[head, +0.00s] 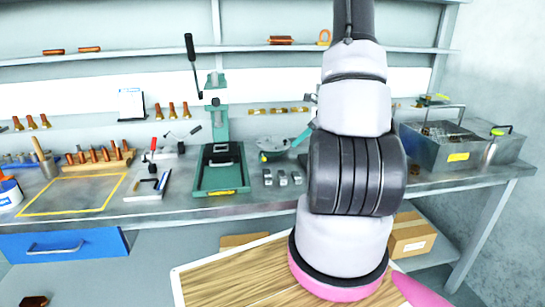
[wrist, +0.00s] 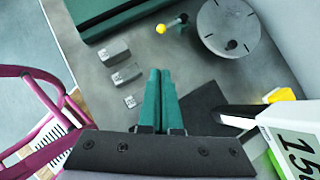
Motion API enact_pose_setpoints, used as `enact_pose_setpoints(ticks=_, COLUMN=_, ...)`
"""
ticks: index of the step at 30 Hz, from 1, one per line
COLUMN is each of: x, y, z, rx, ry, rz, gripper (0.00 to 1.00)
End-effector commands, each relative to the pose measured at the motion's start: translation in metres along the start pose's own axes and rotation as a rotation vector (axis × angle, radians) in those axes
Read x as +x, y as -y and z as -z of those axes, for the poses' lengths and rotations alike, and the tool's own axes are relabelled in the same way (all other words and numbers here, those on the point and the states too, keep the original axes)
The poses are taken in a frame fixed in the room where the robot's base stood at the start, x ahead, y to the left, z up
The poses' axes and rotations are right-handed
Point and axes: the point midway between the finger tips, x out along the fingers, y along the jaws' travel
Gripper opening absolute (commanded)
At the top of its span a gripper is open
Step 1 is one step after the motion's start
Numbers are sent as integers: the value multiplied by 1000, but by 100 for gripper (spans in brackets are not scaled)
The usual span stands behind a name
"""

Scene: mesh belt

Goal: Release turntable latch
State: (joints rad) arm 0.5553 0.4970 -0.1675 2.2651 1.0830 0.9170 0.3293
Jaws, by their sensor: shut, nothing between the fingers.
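The turntable shows in the wrist view as a round grey disc (wrist: 228,25) with dark slots, at the top right. Beside its left edge is the latch, a small lever with a yellow knob (wrist: 161,29) and a green post. My gripper (wrist: 160,72) has its two green fingers together, with nothing between them. Its tips appear below the yellow knob in the picture, with a gap between them. In the head view, the turntable (head: 272,150) sits on the bench right of the green press, and my fingers (head: 300,138) are at its right. My arm hides the bench behind it.
Several grey metal blocks (wrist: 126,73) lie left of my fingers. The green press (head: 221,165) stands left of the turntable. A white device with a digital display (wrist: 295,150) is close on the right in the wrist view. A metal bin (head: 450,150) stands at the bench's right end.

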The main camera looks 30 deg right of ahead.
Motion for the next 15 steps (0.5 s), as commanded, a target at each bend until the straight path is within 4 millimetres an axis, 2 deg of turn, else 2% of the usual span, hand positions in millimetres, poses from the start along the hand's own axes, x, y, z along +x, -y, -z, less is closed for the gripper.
enact_pose_setpoints(ticks=14, x=95, y=-2, z=1, rx=1, ry=-2, rz=-5, gripper=0)
enact_pose_setpoints(ticks=15, x=100, y=-1, z=-5, rx=-3, ry=0, rz=-4, gripper=0)
